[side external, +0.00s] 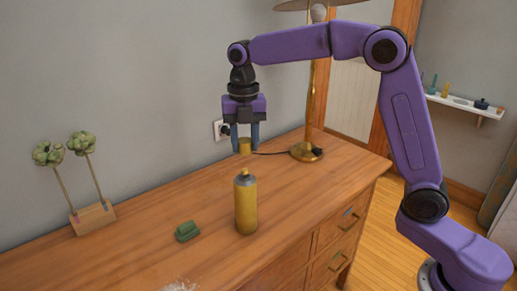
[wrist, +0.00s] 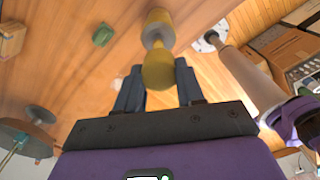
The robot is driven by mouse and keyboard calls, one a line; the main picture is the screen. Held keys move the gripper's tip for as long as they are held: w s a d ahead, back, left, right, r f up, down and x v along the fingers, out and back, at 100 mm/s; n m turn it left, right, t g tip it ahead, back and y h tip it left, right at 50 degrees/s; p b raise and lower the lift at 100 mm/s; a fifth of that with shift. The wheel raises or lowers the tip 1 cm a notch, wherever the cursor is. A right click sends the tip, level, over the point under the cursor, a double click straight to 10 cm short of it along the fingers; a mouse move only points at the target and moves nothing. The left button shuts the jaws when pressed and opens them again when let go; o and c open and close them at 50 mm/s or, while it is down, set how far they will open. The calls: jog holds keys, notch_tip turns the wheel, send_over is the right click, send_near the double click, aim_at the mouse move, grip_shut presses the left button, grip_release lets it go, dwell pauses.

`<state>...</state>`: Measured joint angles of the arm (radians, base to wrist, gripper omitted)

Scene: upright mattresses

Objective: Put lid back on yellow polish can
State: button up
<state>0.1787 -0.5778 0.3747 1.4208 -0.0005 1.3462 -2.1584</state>
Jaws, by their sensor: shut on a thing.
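The yellow polish can (side external: 245,205) stands upright on the wooden dresser, its grey top bare. My gripper (side external: 245,146) is shut on the yellow lid (side external: 244,146) and holds it a little above the can, roughly in line with it in the side view. A gap shows between lid and can top. In the wrist view, the lid (wrist: 158,70) sits between my gripper's fingertips (wrist: 159,76), with the can (wrist: 157,22) beyond it and its grey top partly hidden by the lid.
A small green object (side external: 187,231) lies left of the can. A wooden block with two green-topped stems (side external: 94,217) stands at the far left. A brass lamp (side external: 307,151) stands behind right, its cord along the back. The dresser top (side external: 130,255) is mostly clear.

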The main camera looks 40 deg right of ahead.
aim_at(245, 170)
jog(key=shift+a+f, duration=0.1)
jog(key=shift+f, duration=3)
jog(key=shift+f, duration=0.15)
jog(key=o, duration=1.6)
jog(key=shift+o, duration=0.2)
jog(key=shift+r, duration=3.5)
grip_shut()
